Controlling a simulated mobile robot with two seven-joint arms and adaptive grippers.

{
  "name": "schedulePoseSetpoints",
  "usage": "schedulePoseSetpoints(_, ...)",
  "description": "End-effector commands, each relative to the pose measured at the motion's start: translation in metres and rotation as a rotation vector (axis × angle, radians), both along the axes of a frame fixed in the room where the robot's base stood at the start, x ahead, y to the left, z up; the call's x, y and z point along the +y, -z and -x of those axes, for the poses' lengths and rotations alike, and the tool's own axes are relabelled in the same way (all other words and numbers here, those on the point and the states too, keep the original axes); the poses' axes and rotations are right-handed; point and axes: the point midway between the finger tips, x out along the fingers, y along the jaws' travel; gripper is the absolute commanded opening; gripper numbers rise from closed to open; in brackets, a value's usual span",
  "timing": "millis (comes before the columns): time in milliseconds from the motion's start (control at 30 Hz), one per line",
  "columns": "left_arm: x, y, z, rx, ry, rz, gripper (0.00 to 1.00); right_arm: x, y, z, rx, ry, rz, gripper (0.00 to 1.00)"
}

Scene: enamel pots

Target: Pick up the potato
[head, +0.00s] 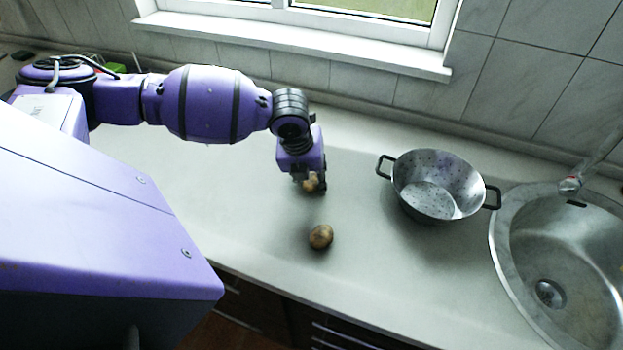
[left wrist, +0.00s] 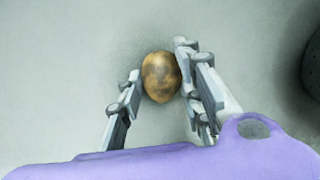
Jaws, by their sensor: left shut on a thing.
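My left gripper (head: 311,184) points down over the counter and is shut on a brown, mottled potato (left wrist: 161,77). In the left wrist view, the gripper's two grey fingers (left wrist: 159,72) close on it from both sides. The held potato shows partly in the head view (head: 310,183), with the fingers hiding some of it. I cannot tell whether it touches the counter. A second brown potato (head: 320,237) lies on the counter nearer to me, apart from the gripper. My right gripper is not in view.
A metal colander (head: 437,183) with two dark handles stands right of the gripper. A round steel sink (head: 570,265) with a tap (head: 590,165) is at the far right. A tiled wall and window sill (head: 290,40) bound the back. The grey counter (head: 230,215) is clear left of the potatoes.

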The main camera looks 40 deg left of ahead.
Motion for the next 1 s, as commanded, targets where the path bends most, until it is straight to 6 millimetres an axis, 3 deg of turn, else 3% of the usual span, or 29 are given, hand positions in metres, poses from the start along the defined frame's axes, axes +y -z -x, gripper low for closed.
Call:
schedulePoseSetpoints(167,0.0,-0.009,-0.001,-0.001,0.0,0.0,0.06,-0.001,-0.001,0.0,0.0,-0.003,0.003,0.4)
schedulePoseSetpoints(333,0.0,-0.035,-0.001,-0.004,0.0,0.0,0.06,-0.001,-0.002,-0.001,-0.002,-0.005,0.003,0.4)
schedulePoseSetpoints(600,-0.019,-0.094,0.047,-0.005,0.005,-0.002,0.06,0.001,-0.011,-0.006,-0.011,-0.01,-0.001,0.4)
schedulePoseSetpoints(800,-0.037,-0.113,0.093,0.0,0.003,-0.002,0.06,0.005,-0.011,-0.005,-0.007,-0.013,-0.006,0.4)
schedulePoseSetpoints(1000,-0.05,-0.128,0.12,-0.002,0.003,0.001,0.06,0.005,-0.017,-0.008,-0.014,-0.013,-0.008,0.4)
